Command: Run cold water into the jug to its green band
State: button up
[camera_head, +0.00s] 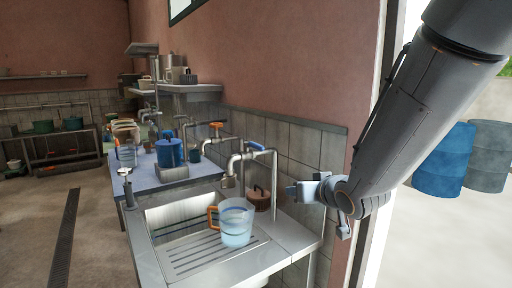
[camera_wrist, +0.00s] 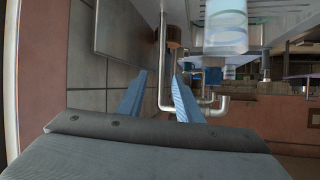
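The clear jug (camera_head: 236,224) with an orange handle stands upright on the ribbed drainboard of the sink. Its lower part looks pale blue; I cannot make out a green band or a sure water level. It also shows upside down in the wrist view (camera_wrist: 226,32). A tap with a blue lever (camera_head: 255,146) has its spout (camera_head: 228,182) just above and behind the jug; I cannot tell whether water runs. My gripper (camera_head: 296,191) is right of the jug and tap, apart from both. In the wrist view its blue fingers (camera_wrist: 158,82) are spread and empty.
Another tap with an orange lever (camera_head: 216,125) stands farther back. A brown lidded pot (camera_head: 260,200) sits behind the jug by the tiled wall. A blue container (camera_head: 169,153) stands on the farther counter. The doorpost is close to my arm; the sink basin (camera_head: 178,216) looks empty.

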aim_at(249, 143)
jog(key=a+r+t+y, duration=0.1)
jog(key=a+r+y, duration=0.1)
jog(key=r, duration=0.1)
jog(key=a+r+n+y, duration=0.1)
jog(key=a+r+y, duration=0.1)
jog(key=a+r, duration=0.1)
jog(key=w+a+r+n+t+y, duration=0.1)
jog(key=a+r+y, duration=0.1)
jog(key=a+r, duration=0.1)
jog(key=shift+r+t, duration=0.3)
jog(key=shift+r, duration=0.6)
jog(key=p+x, duration=0.1)
jog(key=x, duration=0.6)
jog(key=shift+w+a+p, duration=0.15)
jog(key=shift+a+p, duration=0.05)
jog(key=shift+p, duration=0.2)
jog(key=shift+c, duration=0.3)
grip_shut()
